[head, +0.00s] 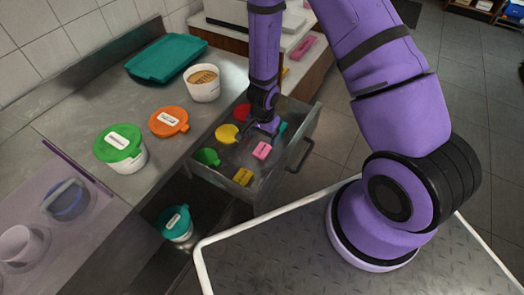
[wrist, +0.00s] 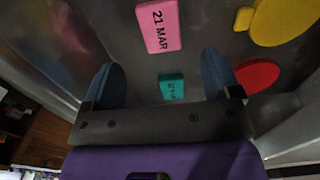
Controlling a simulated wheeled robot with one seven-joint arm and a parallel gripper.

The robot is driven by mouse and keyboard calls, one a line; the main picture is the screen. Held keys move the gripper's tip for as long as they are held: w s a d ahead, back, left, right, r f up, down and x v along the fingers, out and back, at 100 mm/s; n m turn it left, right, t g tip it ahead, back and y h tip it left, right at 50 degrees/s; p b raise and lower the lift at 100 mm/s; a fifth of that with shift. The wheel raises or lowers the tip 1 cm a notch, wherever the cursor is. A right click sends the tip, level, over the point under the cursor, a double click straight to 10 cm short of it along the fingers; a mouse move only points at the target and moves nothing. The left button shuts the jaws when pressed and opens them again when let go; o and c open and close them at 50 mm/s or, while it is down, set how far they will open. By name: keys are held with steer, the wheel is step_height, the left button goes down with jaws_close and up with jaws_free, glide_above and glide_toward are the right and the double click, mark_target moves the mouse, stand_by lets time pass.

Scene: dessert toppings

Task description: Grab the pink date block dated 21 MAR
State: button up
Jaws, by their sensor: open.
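The pink date block (head: 262,151) lies flat in the open steel drawer (head: 222,184). In the wrist view the pink block (wrist: 158,25) shows the printed text 21 MAR. My gripper (head: 264,127) is over the drawer, just beyond the pink block in the head view. In the wrist view my gripper (wrist: 158,64) has its two blue-grey fingers spread apart with nothing held between them. The pink block lies ahead of the fingertips, apart from them. A teal block (wrist: 171,87) lies lower, seen between the fingers; its text is too small to read.
The drawer also holds a yellow block (head: 243,176), a yellow lid (head: 227,134), a red lid (wrist: 257,75) and a green lid (head: 208,157). Tubs and an orange lid (head: 168,121) stand on the counter. The drawer walls surround my gripper's work area.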

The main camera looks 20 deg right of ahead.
mark_target(262, 149)
steer(key=shift+f, duration=3.55)
steer(key=shift+c, duration=0.5)
steer(key=c, duration=0.9)
